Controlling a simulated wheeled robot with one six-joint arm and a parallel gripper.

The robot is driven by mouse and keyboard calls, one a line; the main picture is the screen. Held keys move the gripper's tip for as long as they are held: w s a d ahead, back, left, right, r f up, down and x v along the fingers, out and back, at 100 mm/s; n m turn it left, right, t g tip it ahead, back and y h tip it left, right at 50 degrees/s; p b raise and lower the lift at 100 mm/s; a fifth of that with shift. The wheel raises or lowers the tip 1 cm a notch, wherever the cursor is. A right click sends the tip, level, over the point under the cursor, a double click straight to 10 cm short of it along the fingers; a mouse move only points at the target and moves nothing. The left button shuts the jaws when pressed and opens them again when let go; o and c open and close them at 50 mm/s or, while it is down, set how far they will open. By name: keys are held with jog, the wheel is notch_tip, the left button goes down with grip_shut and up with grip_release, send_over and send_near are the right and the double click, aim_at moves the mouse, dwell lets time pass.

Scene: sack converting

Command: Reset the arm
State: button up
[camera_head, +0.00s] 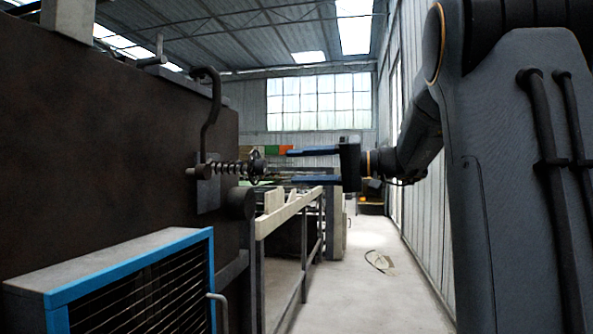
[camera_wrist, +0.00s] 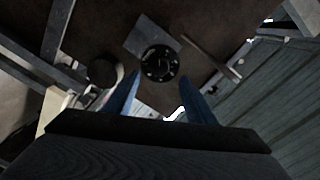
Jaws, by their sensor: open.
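My gripper (camera_head: 312,166) is at the middle of the head view, its two blue fingers pointing left and spread apart with nothing between them. In the wrist view my gripper (camera_wrist: 160,98) shows both blue fingers, open. My arm reaches in from the right of the head view. In front of the fingertips is a dark round knob (camera_head: 257,165) on a spring-wrapped rod that sticks out of the dark machine wall (camera_head: 110,130). The knob (camera_wrist: 159,63) also shows in the wrist view, just beyond the fingertips. It looks apart from them.
A curved dark lever (camera_head: 211,105) rises above the rod. A blue-framed box with a grille (camera_head: 145,285) stands at lower left. A railed bench (camera_head: 290,210) runs behind. The aisle floor (camera_head: 375,295) is mostly clear, with a loose coil (camera_head: 380,262) on it. A corrugated wall is at right.

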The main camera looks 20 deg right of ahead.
jog(key=s+a+f+m+g+h, duration=0.1)
jog(key=s+a+f+g+h, duration=0.2)
jog(key=f, duration=0.8)
jog(key=s+a+f+m+g+h, duration=0.1)
jog(key=a+f+m+g+h, duration=0.1)
jog(key=a+f, duration=0.65)
jog(key=s+f+n+g+h, duration=0.2)
jog(key=s+f+h, duration=0.3)
jog(key=s+f, duration=0.6)
jog(key=s+f+n+g+h, duration=0.1)
jog(key=s+f+n+h, duration=0.45)
jog(key=f, duration=0.95)
jog(key=s+a+r+n+g+y, duration=0.1)
jog(key=s+a+r, duration=0.3)
jog(key=s+a, duration=0.25)
jog(key=s+a+r+n+g+y, duration=0.1)
jog(key=s+a+r+g, duration=0.15)
jog(key=s+a, duration=0.4)
jog(key=d+r+m+p, duration=0.4)
jog(key=d+r+p, duration=0.9)
jog(key=p, duration=0.9)
notch_tip(320, 180, up, 3)
jog(key=shift+s+d+f+m+t+p, duration=0.1)
jog(key=shift+s+d+m+t+p, duration=0.05)
jog(key=shift+s+m+t+p, duration=0.25)
